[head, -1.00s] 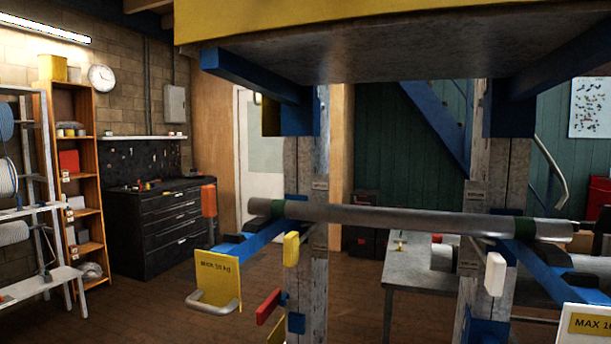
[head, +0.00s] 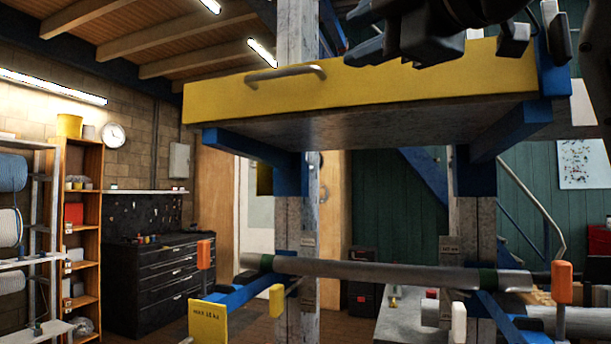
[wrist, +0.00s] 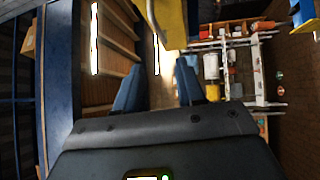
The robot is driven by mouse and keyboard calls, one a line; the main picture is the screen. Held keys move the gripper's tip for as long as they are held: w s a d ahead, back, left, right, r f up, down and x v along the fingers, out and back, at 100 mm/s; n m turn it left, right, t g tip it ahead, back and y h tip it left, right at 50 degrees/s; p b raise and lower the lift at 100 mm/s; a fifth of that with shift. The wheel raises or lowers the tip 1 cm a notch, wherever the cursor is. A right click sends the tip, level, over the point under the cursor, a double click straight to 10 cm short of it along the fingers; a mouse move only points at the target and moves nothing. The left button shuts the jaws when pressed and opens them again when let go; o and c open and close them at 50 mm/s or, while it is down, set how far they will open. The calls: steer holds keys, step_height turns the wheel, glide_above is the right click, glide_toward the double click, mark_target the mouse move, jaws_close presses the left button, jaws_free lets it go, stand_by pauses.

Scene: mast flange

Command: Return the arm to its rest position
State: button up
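My gripper (wrist: 159,72) shows in the wrist view with its two blue fingers apart and nothing between them. In the head view my dark gripper and wrist are at the top right, in front of and just above the yellow-edged shelf (head: 420,82). The fingertips are hard to make out there against the dark background. The arm is raised, and most of it is outside the head view.
The shelf has a grey handle (head: 284,74) and blue brackets. Below it a grey pipe (head: 390,273) lies across blue arms on two posts. A grey table (head: 400,322) stands behind. An orange shelf unit (head: 84,200) and black drawer cabinet (head: 160,280) stand left.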

steer(key=w+d+f+m, duration=0.2)
steer(key=f+m, duration=0.1)
steer(key=f, duration=0.4)
steer(key=w+d+f+m+t, duration=0.1)
steer(key=f+m, duration=0.3)
steer(key=f, duration=0.3)
steer(key=w+d+f+m, duration=0.2)
steer(key=f+m, duration=0.1)
steer(key=f, duration=0.4)
steer(key=s+d+f+m+t+h, duration=0.1)
steer(key=s+d+f+m+h, duration=0.2)
steer(key=f, duration=0.7)
steer(key=s+f+m+h, duration=0.25)
steer(key=f+m, duration=0.25)
steer(key=f, duration=0.6)
steer(key=s+d+f+m+g+h, duration=0.25)
steer(key=s+f+m, duration=0.25)
steer(key=s+f, duration=1.15)
steer(key=s+d+g, duration=0.1)
steer(key=s+d, duration=0.1)
steer(key=s, duration=0.8)
steer(key=s+d+f+g+h, duration=0.1)
steer(key=s+d, duration=0.1)
steer(key=s, duration=0.8)
steer(key=shift+s+f, duration=0.15)
steer(key=shift+s, duration=0.2)
